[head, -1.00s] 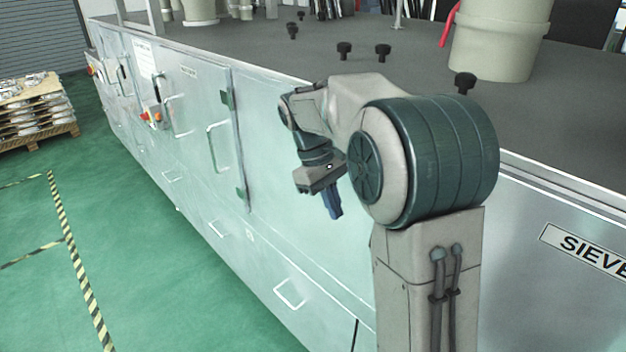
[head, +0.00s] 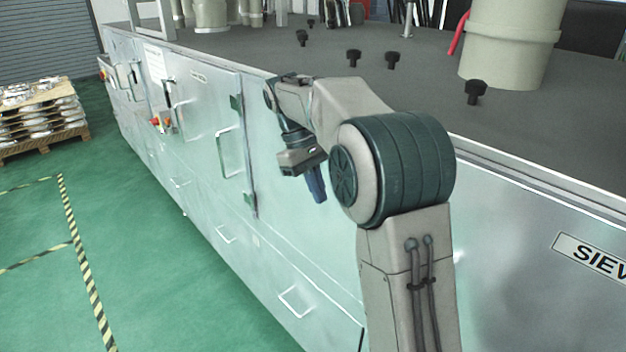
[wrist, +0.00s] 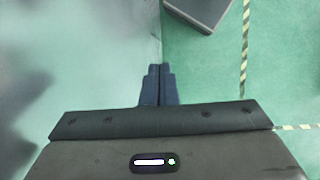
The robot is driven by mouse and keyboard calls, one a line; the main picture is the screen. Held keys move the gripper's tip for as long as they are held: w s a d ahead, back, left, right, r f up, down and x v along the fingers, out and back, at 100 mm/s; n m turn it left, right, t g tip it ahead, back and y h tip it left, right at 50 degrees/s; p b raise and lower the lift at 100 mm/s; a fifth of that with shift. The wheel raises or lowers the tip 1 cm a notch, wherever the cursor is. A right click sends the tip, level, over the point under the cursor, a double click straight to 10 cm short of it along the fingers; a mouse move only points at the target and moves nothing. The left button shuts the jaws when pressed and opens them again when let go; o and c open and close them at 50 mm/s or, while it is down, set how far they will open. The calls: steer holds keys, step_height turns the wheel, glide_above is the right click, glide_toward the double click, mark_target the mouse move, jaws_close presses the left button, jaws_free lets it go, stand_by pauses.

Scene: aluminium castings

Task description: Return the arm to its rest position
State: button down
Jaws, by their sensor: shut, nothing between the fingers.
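My gripper (head: 317,184) hangs at the end of my folded arm in the head view, its dark blue fingers pointing down. It is in front of the pale metal side of the long machine. In the wrist view my gripper (wrist: 158,84) shows its two fingers side by side and touching, with nothing between them. Green floor and the pale machine side lie beyond them.
The long metal machine (head: 300,245) with door handles runs along my right. Several black knobs (head: 354,57) stand on its grey top. Green floor (head: 190,300) with striped tape (head: 82,260) is open to the left. A loaded pallet (head: 45,140) stands further back.

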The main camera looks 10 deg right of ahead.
steer(key=s+d+f+m+t+y, duration=0.1)
steer(key=s+m+t, duration=0.1)
steer(key=s, duration=0.6)
steer(key=s+d+f+m+t+y, duration=0.1)
steer(key=s+d+f+m+t, duration=0.1)
steer(key=s, duration=0.6)
steer(key=s+d+f+m+t+y, duration=0.1)
steer(key=s+f+m+t, duration=0.1)
steer(key=s, duration=0.6)
steer(key=shift+d+m+t, duration=0.3)
steer(key=shift+m+t, duration=0.1)
steer(key=shift+t, duration=0.1)
